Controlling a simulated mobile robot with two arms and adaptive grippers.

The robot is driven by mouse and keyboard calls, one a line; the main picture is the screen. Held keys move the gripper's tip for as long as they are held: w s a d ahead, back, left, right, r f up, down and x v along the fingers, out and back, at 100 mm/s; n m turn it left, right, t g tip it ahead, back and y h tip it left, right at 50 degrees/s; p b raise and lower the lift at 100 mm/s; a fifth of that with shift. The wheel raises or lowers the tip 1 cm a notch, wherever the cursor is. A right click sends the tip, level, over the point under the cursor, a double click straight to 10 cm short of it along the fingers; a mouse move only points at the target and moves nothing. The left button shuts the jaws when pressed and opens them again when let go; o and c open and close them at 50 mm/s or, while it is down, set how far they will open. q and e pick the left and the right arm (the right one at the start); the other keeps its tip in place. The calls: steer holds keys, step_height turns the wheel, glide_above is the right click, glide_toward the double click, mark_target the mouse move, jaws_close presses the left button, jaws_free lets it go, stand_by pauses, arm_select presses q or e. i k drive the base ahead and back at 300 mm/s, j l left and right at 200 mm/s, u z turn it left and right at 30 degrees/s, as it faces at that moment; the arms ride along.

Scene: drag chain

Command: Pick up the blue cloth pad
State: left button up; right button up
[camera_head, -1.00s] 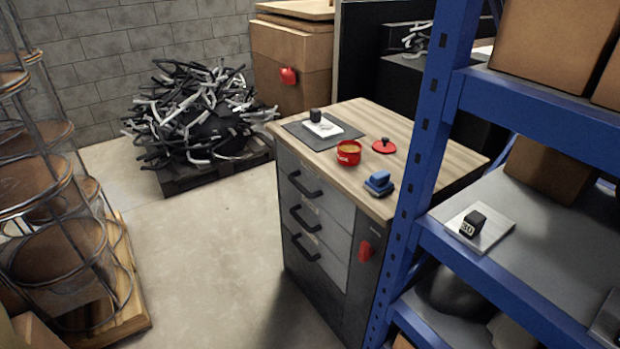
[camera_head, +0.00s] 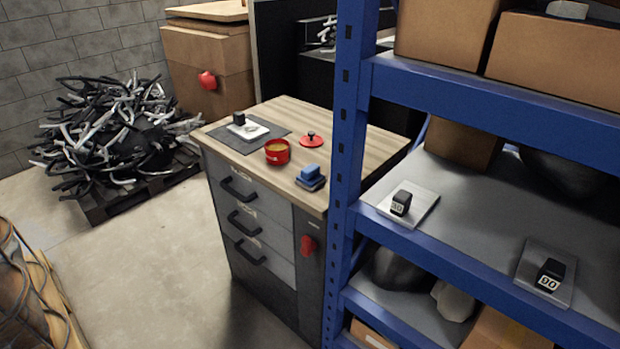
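A small blue pad (camera_head: 311,175) lies on the wooden top of a grey drawer cabinet (camera_head: 350,130), close to its front right corner. It looks like a blue block on a darker base; whether it is cloth is too small to tell. A red open tin (camera_head: 277,152) with yellowish contents stands to its left. A red lid (camera_head: 311,139) with a dark knob lies behind it. Neither of my grippers shows in this view.
A blue shelf rack (camera_head: 346,110) stands at the right, its post just right of the cabinet. Its shelf holds plates with small black blocks (camera_head: 401,202). A dark grey mat (camera_head: 262,141) lies on the cabinet. The floor (camera_head: 150,270) before the cabinet is clear.

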mark_target(310, 178)
steer(key=z, duration=0.5)
steer(key=i+j+z, duration=0.2)
steer(key=j+z, duration=0.25)
steer(key=i+j+z, duration=0.1)
steer(key=j+z, duration=0.75)
steer(key=j, duration=0.15)
